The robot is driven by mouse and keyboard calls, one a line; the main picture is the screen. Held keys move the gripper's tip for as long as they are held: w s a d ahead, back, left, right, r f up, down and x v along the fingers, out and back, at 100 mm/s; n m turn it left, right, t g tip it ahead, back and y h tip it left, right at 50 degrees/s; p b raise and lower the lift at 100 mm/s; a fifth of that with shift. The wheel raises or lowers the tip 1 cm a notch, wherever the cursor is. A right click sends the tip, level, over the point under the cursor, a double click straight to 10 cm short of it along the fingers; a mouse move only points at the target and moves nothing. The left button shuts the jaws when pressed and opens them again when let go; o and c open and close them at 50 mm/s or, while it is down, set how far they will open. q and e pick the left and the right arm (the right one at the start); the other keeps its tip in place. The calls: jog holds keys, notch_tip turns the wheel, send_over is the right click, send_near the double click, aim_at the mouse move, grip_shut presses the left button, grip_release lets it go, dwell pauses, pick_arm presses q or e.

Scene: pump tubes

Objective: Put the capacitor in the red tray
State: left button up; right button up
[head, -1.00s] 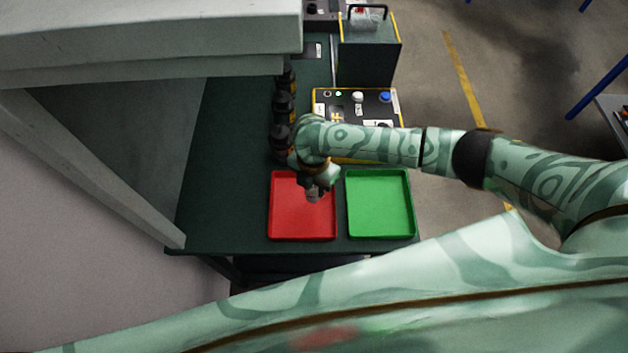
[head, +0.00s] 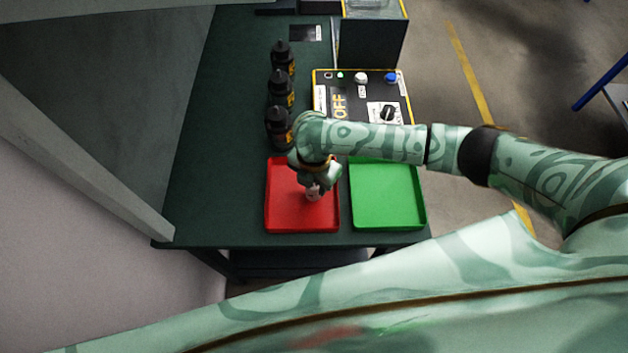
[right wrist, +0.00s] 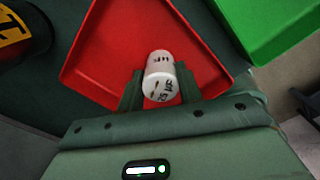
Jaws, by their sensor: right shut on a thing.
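The capacitor is a small white cylinder with dark print. It shows in the right wrist view (right wrist: 159,77) between the two green fingers, and its pale end shows in the head view (head: 313,192). My right gripper (head: 314,184) is shut on it, over the red tray (head: 283,212). The red tray also fills much of the right wrist view (right wrist: 110,50) behind the capacitor. I cannot tell whether the capacitor touches the tray floor. My left gripper is not in view.
A green tray (head: 388,208) lies to the right of the red tray. Several black bottles (head: 281,90) stand in a row behind the red tray. A control box with knobs (head: 362,95) stands behind the green tray. A grey beam (head: 90,160) is at the left.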

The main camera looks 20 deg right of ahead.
jog(key=shift+f, duration=0.55)
jog(key=o, duration=1.1)
notch_tip(320, 180, up, 16)
jog(key=p, duration=0.5)
jog(key=shift+r, duration=0.15)
jog(key=shift+s, duration=0.1)
